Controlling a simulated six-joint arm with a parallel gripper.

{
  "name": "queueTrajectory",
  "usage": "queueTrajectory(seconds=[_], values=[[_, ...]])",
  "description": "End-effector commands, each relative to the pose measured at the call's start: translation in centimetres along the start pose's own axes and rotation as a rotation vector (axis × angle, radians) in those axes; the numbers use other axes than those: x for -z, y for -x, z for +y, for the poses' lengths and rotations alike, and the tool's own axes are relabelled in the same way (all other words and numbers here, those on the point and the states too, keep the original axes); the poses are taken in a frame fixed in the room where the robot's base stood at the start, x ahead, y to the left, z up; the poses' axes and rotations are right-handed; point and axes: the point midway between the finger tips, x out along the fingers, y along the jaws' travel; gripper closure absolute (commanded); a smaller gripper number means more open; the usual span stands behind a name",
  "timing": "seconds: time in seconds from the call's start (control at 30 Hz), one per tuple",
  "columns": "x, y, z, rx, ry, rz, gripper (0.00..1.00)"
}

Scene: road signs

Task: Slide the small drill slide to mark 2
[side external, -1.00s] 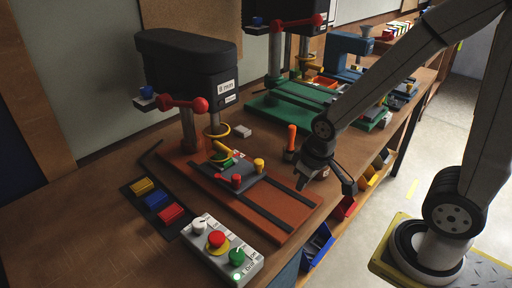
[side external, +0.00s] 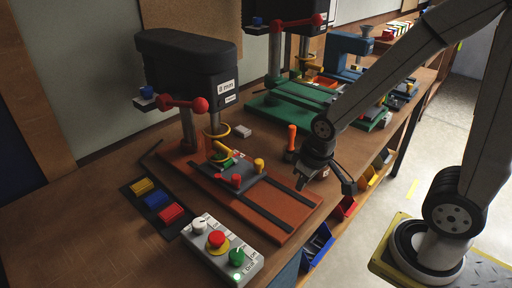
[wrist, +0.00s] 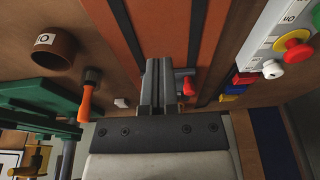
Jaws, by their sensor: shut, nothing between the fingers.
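The front drill (side external: 190,65), labelled 8 mm, stands on an orange-red base (side external: 283,201) with two dark rails. Its grey slide (side external: 254,178) sits on the base under the drill head, with a red knob (side external: 236,181) and a yellow knob (side external: 259,164) on it. My gripper (side external: 303,184) is shut and empty, low over the right end of the base and apart from the slide. In the wrist view my gripper (wrist: 160,66) points at the base (wrist: 163,22). A red knob shows beside the fingers there. The mark numbers cannot be read.
A control box (side external: 222,250) with white, red and green knobs stands in front of the base. Yellow, blue and red blocks (side external: 157,201) lie left of it. An orange-handled tool (side external: 292,138) stands behind my gripper. A second drill with a green base (side external: 288,108) is farther back.

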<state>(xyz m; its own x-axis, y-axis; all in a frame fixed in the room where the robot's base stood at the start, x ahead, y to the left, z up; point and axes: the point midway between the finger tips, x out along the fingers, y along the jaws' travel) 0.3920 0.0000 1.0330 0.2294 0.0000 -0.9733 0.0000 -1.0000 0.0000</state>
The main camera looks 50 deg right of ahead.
Motion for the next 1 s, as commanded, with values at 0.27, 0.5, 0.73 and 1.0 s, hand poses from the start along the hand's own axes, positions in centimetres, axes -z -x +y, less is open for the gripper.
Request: queueTrajectory(seconds=[0.27,0.5,0.73,1.0], values=[[0.0,0.0,0.0,0.0,0.0,0.0,1.0],[0.7,0.0,0.1,-0.001,0.022,-0.006,0.27],[3.9,-0.1,0.6,0.0,0.145,-0.042,0.21],[9.8,-0.5,1.9,0.018,0.396,-0.117,0.21]])
